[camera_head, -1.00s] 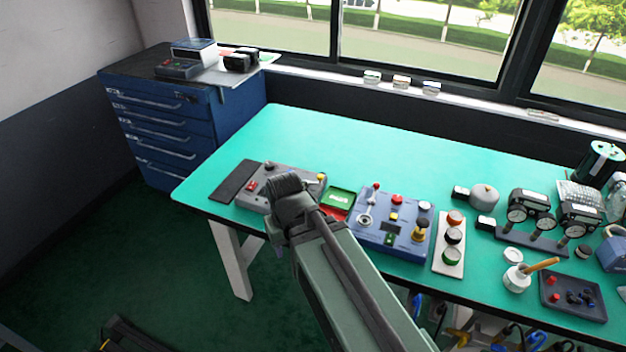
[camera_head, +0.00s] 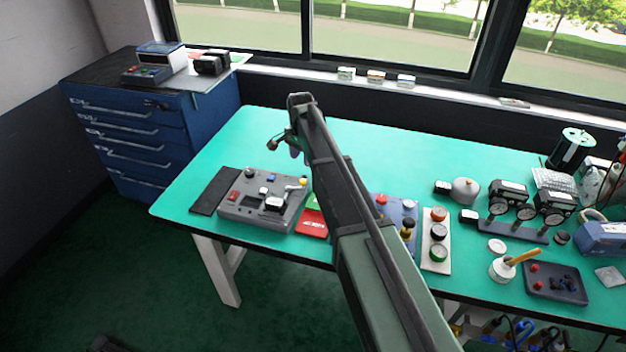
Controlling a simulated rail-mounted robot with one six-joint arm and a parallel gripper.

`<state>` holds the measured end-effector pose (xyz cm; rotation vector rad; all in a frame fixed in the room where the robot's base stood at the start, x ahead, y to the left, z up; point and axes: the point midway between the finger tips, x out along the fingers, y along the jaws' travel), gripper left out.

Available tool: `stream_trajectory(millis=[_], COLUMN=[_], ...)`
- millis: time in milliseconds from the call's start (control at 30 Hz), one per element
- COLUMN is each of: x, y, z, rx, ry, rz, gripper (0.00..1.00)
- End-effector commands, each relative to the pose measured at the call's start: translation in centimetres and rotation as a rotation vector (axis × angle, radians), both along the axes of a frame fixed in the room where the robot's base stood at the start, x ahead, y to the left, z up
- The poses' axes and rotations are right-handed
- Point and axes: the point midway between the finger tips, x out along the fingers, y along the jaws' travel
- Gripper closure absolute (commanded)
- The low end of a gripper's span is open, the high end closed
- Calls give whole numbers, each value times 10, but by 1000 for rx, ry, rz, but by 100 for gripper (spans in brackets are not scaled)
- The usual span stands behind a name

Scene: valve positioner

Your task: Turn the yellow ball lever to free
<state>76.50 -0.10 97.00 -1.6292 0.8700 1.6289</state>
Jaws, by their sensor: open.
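The yellow ball lever (camera_head: 303,182) is at the upper right of a grey control box (camera_head: 240,211) on the bench. A pale lever arm runs from the yellow ball down and left; I cannot read its position marks. My gripper (camera_head: 284,148) hangs from the arm's end above the bench, behind the grey box in the picture and up and left of the ball. It is small and partly hidden by the arm; it looks open and empty, apart from the lever.
A blue control box (camera_head: 408,212) is partly hidden behind my arm. A red and green card (camera_head: 312,221) lies beside the grey box, a dark pad (camera_head: 215,191) at its left. Gauges (camera_head: 525,212) stand farther right. The green bench (camera_head: 240,140) is clear behind the grey box.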

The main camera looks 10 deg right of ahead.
Motion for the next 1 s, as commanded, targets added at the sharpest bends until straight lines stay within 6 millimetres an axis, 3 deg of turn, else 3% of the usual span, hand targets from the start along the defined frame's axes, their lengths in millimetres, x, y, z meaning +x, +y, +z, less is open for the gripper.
stream_trajectory(millis=[167, 533, 667, 900, 1000], x=[0, 0, -1, -1, -1], y=[0, 0, 0, 0, 0], z=[-20, -102, -111, -108, -108], rx=[0, 0, 0, 0, 0], ry=[0, 0, 0, 0, 0], rz=[2, 4, 4, 4, 4], gripper=[51, 51, 51, 51, 66])
